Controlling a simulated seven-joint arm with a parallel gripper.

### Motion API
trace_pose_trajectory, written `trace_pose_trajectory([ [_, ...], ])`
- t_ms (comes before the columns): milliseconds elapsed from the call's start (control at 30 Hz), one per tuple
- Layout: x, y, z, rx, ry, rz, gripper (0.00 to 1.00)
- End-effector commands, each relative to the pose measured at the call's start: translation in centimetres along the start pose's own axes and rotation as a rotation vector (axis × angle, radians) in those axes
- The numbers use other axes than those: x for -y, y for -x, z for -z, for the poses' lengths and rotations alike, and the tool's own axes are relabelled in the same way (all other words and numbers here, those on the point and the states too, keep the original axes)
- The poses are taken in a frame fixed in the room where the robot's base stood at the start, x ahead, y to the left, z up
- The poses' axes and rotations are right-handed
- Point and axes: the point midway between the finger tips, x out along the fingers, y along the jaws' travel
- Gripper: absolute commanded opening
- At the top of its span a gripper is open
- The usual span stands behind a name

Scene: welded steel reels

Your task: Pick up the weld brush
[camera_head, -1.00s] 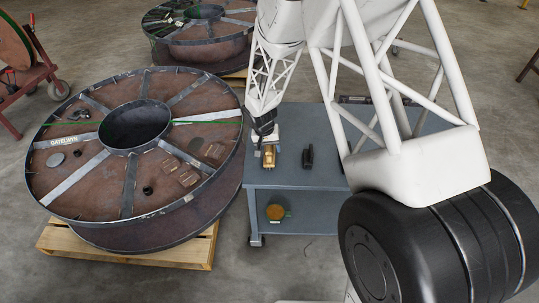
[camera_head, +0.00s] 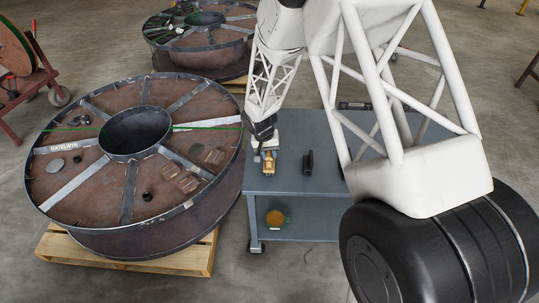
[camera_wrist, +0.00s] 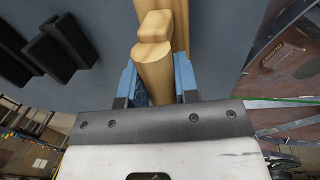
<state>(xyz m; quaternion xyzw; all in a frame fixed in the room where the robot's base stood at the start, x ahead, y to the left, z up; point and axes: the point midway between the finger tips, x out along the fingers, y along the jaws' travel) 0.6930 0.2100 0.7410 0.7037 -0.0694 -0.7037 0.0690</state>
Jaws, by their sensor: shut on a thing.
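The weld brush (camera_head: 269,163), a tan wooden-looking piece, is at the left end of the blue-grey workbench top (camera_head: 285,185). In the wrist view its rounded tan handle (camera_wrist: 155,72) runs up between the two blue fingers. My gripper (camera_head: 268,145) is shut on it, and the fingers also show in the wrist view (camera_wrist: 156,80). The brush's far end is cut off at the top of the wrist view. I cannot tell whether its underside touches the bench.
A black object (camera_head: 308,162) stands on the bench to the right of the brush. A large rusty steel reel (camera_head: 70,185) on a wooden pallet (camera_head: 190,258) is close on the left. An orange round item (camera_head: 276,218) sits on the lower shelf. Concrete floor is clear in front.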

Motion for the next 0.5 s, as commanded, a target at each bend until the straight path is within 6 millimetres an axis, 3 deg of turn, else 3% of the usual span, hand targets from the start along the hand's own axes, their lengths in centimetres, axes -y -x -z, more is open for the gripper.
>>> trace_pose_trajectory([
  [300,-0.6,3.2,0.1,-0.003,0.000,0.001,0.01],
  [500,-1.5,3.1,-3.0,0.001,0.000,0.000,0.01],
])
